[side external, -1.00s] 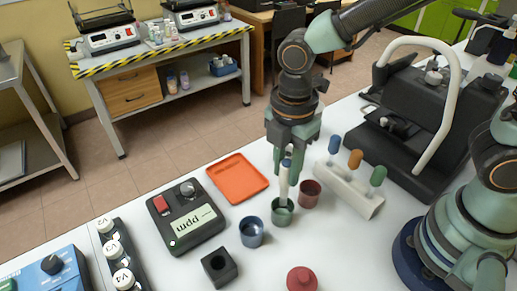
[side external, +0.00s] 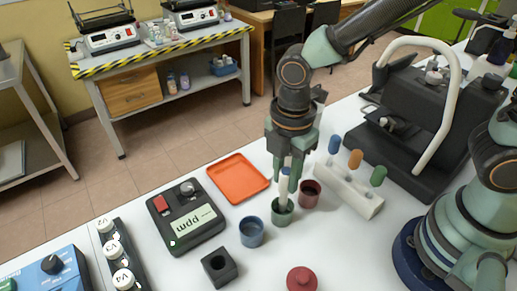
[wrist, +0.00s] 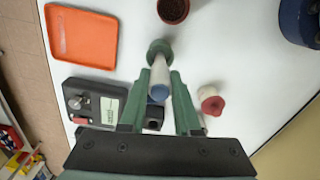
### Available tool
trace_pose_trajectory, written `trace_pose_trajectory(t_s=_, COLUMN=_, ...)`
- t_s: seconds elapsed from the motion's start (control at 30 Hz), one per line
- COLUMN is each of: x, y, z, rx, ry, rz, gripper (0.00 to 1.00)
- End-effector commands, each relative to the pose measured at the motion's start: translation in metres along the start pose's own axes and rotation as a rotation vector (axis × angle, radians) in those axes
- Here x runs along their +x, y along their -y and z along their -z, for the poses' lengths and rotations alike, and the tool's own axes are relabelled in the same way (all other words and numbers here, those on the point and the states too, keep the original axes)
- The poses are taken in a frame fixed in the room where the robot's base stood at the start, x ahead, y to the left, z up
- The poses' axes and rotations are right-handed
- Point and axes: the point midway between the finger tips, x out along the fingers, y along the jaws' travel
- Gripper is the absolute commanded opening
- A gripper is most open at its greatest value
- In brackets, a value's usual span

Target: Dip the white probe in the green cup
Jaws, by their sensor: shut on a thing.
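My gripper (side external: 285,176) is shut on the white probe (side external: 283,190), a slim white stick with a blue top, and holds it about upright. The green cup (side external: 282,212) stands on the white table directly below. The probe's lower end is inside the cup's mouth; its tip is hidden by the cup wall. In the wrist view, the probe (wrist: 159,75) lies between my fingers (wrist: 159,88) and its far end meets the green cup (wrist: 158,46). I cannot tell whether the tip touches the bottom.
A dark red cup (side external: 309,194) stands close right of the green cup, a blue cup (side external: 251,232) to its left. A white rack (side external: 345,192) with coloured-top probes is at right. An orange tray (side external: 238,178), a ppm meter (side external: 186,218) and a black block (side external: 219,266) stand left.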

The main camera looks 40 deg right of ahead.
Motion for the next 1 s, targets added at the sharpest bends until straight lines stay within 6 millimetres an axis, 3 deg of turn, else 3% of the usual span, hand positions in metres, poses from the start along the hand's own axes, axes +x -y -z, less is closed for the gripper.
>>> trace_pose_trajectory(t_s=1.0, x=0.020, y=0.000, z=0.000, rx=0.000, ry=0.000, rz=0.000, gripper=0.00)
